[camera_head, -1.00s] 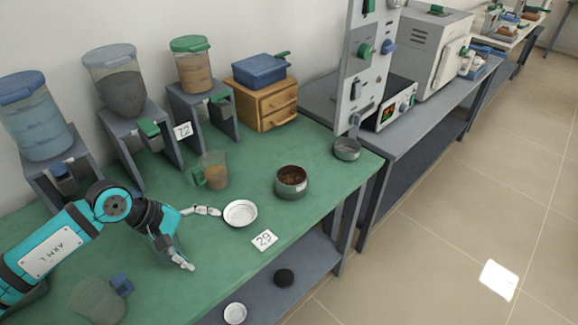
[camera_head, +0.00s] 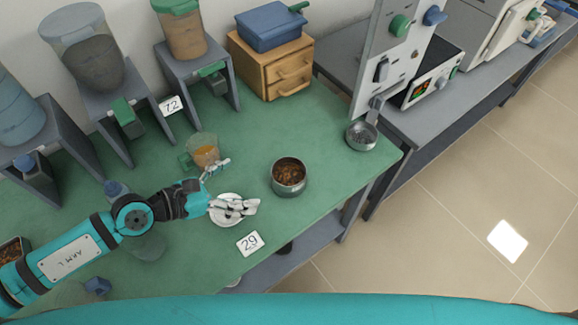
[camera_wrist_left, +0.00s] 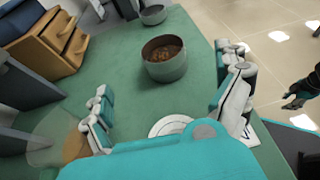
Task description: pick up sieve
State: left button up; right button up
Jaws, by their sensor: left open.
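The likely sieve is a round grey metal vessel (camera_head: 289,186) with brown grains inside, standing upright on the green table (camera_head: 330,110). It also shows in the left wrist view (camera_wrist_left: 166,70), ahead of the fingers. I cannot see a mesh in it. My left gripper (camera_head: 240,185) is open and empty, with its fingers apart and pointing at the vessel from the left. A gap lies between the fingertips and the vessel. The fingers also show in the left wrist view (camera_wrist_left: 166,108). A dark hand-like shape (camera_wrist_left: 300,92) at that view's right edge appears to be my right gripper.
A white dish (camera_head: 222,216) lies under one left finger. A beaker (camera_head: 204,152) with orange-brown contents stands close to the other. A smaller grey round pan (camera_head: 362,136) sits at the table's right corner. A tag 29 (camera_head: 249,243) lies in front.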

aim_at(303, 167)
pick_arm(q)
jog(key=p+x, duration=0.1)
jog(key=x, duration=0.8)
jog(key=shift+w+f+p, duration=0.1)
jog(key=shift+w+p, duration=0.05)
jog(key=shift+p, duration=0.15)
jog(key=shift+w+d+f, duration=0.1)
jog(key=shift+d, duration=0.1)
jog(key=shift+w+d+f, duration=0.1)
jog(key=shift+d, duration=0.2)
jog(key=x, duration=0.4)
jog(key=shift+d+f+p, duration=0.15)
jog(key=shift+f+p, duration=0.15)
pick_arm(e)
notch_tip(303, 167, up, 3)
jog(key=shift+w+f, duration=0.1)
jog(key=shift+w, duration=0.05)
jog(key=shift+w, duration=0.1)
pick_arm(q)
jog(key=c, duration=1.4)
pick_arm(e)
jog(key=shift+w+a, duration=0.3)
